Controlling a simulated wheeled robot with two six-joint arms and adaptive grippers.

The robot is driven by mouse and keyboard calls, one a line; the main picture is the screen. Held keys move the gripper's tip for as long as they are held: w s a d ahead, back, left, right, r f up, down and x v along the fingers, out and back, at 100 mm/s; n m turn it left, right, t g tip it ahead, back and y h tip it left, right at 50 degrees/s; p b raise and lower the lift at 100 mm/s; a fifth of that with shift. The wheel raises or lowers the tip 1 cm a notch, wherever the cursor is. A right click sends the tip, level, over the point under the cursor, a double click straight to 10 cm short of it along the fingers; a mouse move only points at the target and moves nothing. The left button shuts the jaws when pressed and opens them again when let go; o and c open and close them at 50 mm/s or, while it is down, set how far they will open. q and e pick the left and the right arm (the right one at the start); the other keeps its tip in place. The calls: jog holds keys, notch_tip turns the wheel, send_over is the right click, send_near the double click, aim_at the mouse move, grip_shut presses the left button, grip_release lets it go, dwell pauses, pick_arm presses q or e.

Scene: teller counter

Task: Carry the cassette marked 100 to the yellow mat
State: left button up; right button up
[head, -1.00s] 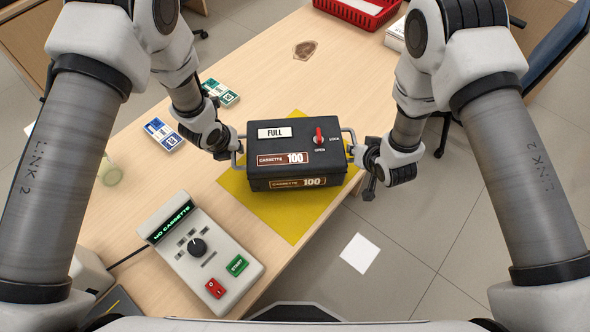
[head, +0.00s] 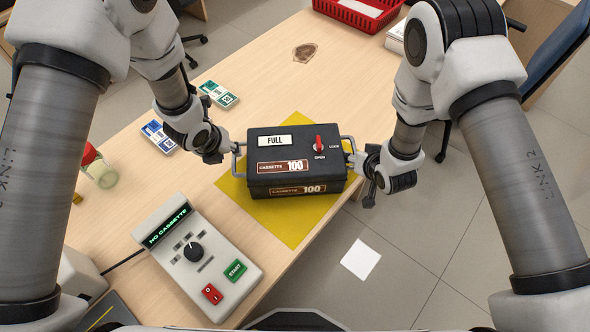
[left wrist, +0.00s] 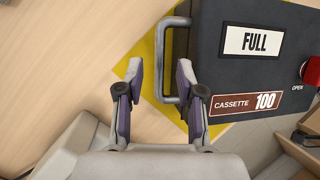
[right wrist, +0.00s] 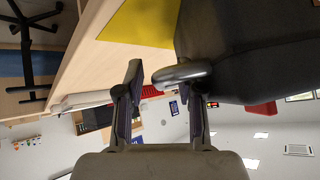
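The black cassette marked 100 (head: 297,164) sits upright on the yellow mat (head: 292,222), with the mat showing around it. Its lid carries a FULL label and a red knob by LOCK and OPEN. My left gripper (head: 214,150) is just left of the cassette's left handle. In the left wrist view its fingers (left wrist: 162,82) are apart, with the handle (left wrist: 168,62) near the tips and not clamped. My right gripper (head: 376,174) is beside the right handle. In the right wrist view its fingers (right wrist: 165,82) are apart, with the handle (right wrist: 182,73) by one tip.
A grey control box (head: 197,262) reading NO CASSETTE stands at the front left. A red-capped jar (head: 101,174) is at the left. A red tray (head: 357,14) is at the back.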

jog(key=shift+s, duration=0.1)
pick_arm(q)
jog(key=d+v, duration=0.1)
jog(key=v, duration=0.5)
jog(key=shift+s+a+r, duration=0.2)
jog(key=shift+a, duration=0.3)
pick_arm(e)
jog(key=v, duration=1.2)
jog(key=shift+d, duration=0.1)
